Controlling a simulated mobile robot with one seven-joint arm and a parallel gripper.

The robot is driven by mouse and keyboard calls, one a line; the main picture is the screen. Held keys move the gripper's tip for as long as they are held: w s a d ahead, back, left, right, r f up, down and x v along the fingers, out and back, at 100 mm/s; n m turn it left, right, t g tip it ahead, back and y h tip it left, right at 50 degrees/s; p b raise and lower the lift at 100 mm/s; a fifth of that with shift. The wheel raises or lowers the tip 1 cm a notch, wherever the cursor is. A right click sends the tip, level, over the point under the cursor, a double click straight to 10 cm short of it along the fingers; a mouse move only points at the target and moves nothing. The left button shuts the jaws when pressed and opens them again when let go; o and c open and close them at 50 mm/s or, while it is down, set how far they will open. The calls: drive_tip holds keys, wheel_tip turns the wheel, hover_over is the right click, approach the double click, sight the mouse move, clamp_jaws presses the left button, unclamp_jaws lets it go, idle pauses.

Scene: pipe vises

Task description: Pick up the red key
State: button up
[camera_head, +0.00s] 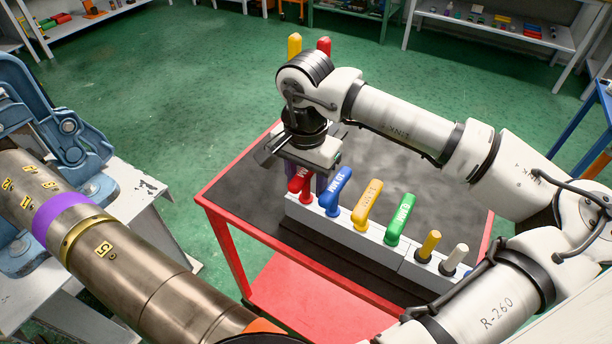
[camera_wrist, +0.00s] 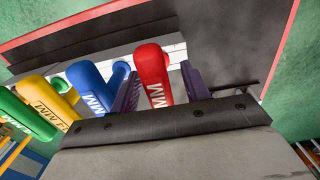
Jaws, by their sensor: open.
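The red key (camera_head: 303,186) stands at the left end of the grey rack (camera_head: 320,220), partly hidden by my gripper in the head view. In the wrist view the red key (camera_wrist: 153,72) shows between the two purple fingers of my gripper (camera_wrist: 162,82). My gripper (camera_head: 306,176) is open, pointing down over the left end of the rack, with one finger on each side of the key. Gaps show beside the key. The lower part of the key is hidden in the wrist view by the gripper body.
Beside the red key stand a blue key (camera_head: 336,190), a yellow key (camera_head: 367,203) and a green key (camera_head: 401,217). The rack sits on a red cart (camera_head: 232,250) with a dark top. A large pipe (camera_head: 110,250) lies at left.

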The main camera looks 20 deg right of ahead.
clamp_jaws()
drive_tip(key=shift+r, duration=0.1)
wheel_tip(320, 180, up, 20)
drive_tip(key=b, duration=0.1)
drive_tip(key=shift+b, duration=0.35)
idle(0.4)
